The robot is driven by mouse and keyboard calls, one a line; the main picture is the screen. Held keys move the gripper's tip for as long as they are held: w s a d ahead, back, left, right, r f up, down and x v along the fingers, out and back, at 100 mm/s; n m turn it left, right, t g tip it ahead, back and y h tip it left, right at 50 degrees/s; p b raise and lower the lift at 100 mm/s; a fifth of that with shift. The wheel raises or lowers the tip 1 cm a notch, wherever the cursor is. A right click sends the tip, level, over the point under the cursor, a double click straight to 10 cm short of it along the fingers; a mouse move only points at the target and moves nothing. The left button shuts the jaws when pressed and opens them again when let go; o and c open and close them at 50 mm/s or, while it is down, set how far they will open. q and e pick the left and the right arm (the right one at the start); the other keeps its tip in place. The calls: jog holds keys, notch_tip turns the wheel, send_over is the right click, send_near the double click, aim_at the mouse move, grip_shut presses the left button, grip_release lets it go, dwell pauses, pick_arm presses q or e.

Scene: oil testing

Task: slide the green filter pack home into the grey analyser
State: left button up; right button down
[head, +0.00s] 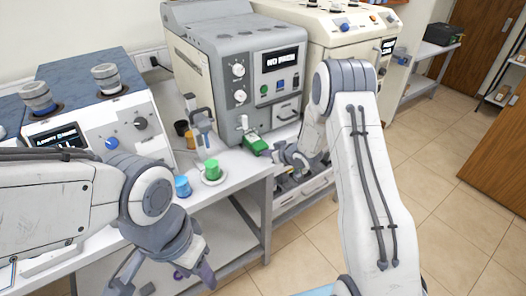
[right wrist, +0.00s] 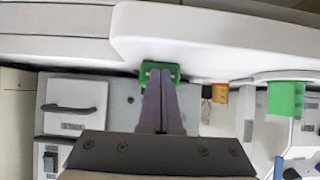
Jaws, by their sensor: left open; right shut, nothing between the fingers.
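The grey analyser (head: 240,62) stands on the bench in the middle of the head view, its lit display facing front right. The green filter pack (head: 255,143) sits at the analyser's lower front, its green outer end showing; how deep it goes in is hidden. It also shows in the right wrist view (right wrist: 160,66). My right gripper (head: 272,154) is shut and empty, its fingertips (right wrist: 160,76) right at the green end. I cannot tell whether they touch it. My left gripper (head: 163,281) is open and empty at the lower left, in front of the bench edge.
A green cup (head: 212,169) on a saucer and a blue cup (head: 182,186) stand near the bench's front edge. An orange cup (head: 190,139) is behind them. A blue-topped machine (head: 95,105) stands left; a cream machine (head: 330,25) stands right. Floor is clear at right.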

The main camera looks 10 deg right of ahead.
aim_at(261, 146)
jog(key=shift+w+a, duration=0.25)
jog(key=shift+w, duration=0.5)
jog(key=shift+w+a, duration=0.3)
jog(key=shift+w, duration=0.45)
jog(key=shift+w+a, duration=0.25)
jog(key=shift+w, duration=0.5)
jog(key=shift+s+f+p+v, duration=0.15)
jog(key=shift+p+v, duration=0.4)
jog(key=shift+v, duration=0.95)
jog(key=shift+s+f+p+v, duration=0.15)
jog(key=shift+p+v, duration=0.35)
jog(key=shift+v, duration=0.95)
jog(key=shift+f+p+v, duration=0.2)
jog(key=shift+p+v, duration=0.35)
jog(key=shift+v, duration=0.95)
jog(key=shift+d, duration=0.15)
jog(key=s+a+r+n+g+h, duration=0.15)
jog(key=s+a+r+g, duration=0.25)
jog(key=s+a+r, duration=0.7)
jog(key=s+a+r+g, duration=0.1)
jog(key=s+g, duration=0.1)
jog(key=s, duration=0.8)
jog(key=s+a+r+n+g+h, duration=0.1)
jog(key=s+a+r+g, duration=0.1)
jog(key=s, duration=0.8)
jog(key=s+a+r+n+g, duration=0.1)
jog(key=s+a+g, duration=0.1)
jog(key=s, duration=0.8)
jog(key=shift+r+g, duration=0.3)
jog(key=shift+r, duration=0.05)
